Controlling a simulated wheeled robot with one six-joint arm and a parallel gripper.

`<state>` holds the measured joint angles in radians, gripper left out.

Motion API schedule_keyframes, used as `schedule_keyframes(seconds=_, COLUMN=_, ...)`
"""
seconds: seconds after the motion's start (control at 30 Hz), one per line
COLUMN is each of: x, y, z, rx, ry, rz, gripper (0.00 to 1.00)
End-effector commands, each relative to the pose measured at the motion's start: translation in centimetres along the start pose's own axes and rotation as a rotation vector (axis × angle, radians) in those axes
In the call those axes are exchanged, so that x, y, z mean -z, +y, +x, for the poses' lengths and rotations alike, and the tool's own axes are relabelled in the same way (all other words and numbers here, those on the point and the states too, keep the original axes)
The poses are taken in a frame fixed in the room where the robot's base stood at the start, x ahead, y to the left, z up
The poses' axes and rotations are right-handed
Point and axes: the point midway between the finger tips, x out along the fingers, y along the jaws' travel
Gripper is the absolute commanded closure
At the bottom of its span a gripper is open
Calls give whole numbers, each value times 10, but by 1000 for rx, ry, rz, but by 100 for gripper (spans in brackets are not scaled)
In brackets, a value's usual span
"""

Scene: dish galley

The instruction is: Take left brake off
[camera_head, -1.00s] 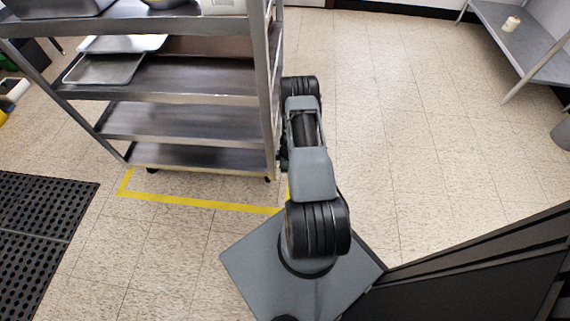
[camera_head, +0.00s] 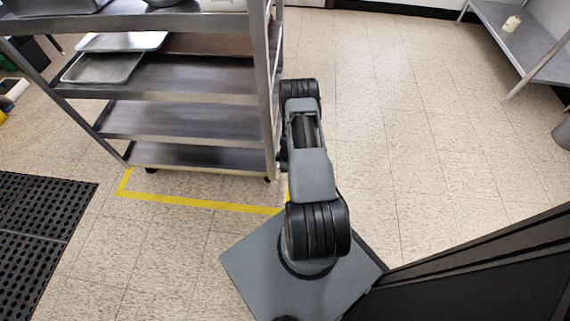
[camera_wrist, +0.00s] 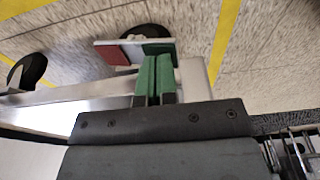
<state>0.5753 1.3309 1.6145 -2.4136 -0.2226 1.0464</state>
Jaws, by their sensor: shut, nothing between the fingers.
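The steel shelf cart (camera_head: 190,122) stands at the left in the head view, over a yellow floor outline. In the wrist view a brake pedal (camera_wrist: 132,47), a small bar with a red part at left and a green part at right, sits by a dark caster wheel (camera_wrist: 148,31) at the cart's lower edge. My gripper (camera_wrist: 156,58) has green fingers, closed together and empty. Its fingertips overlap the pedal's green end in the picture; I cannot tell whether they touch. In the head view my gripper is hidden behind my arm.
A second caster (camera_wrist: 28,71) shows at the left of the wrist view. Trays (camera_head: 103,67) lie on a cart shelf. A black floor mat (camera_head: 40,230) lies at left. A steel table (camera_head: 515,40) stands at back right, with open floor before it.

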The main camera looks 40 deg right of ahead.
Motion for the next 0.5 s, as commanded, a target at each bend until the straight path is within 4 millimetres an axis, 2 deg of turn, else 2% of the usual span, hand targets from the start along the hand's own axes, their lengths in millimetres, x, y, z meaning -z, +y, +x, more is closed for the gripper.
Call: schedule_keyframes(seconds=0.5, x=-2, y=0, z=9, rx=-1, ry=0, rz=0, gripper=100)
